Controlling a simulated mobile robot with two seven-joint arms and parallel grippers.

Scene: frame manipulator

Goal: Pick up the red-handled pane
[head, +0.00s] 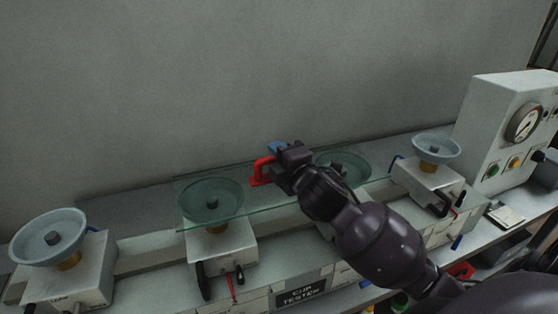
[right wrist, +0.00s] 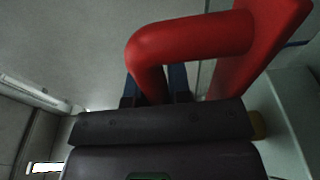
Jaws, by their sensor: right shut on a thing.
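The red-handled pane (head: 270,205) is a clear greenish glass sheet. In the head view it spans in front of the two middle cup stations. Its red handle (head: 262,172) stands at the pane's upper middle and also fills the top of the right wrist view (right wrist: 195,42). My right gripper (head: 277,160) is at the handle, and its blue fingers (right wrist: 163,83) are shut on the handle bar. The fingertips are partly hidden behind the bar. I cannot tell whether the pane touches the stations. My left gripper is not in view.
Cup stations with round dishes stand at the far left (head: 52,238), behind the pane (head: 212,203) and at the right (head: 436,150). A white gauge box (head: 505,125) stands at the right end. A grey wall (head: 230,80) rises behind the bench.

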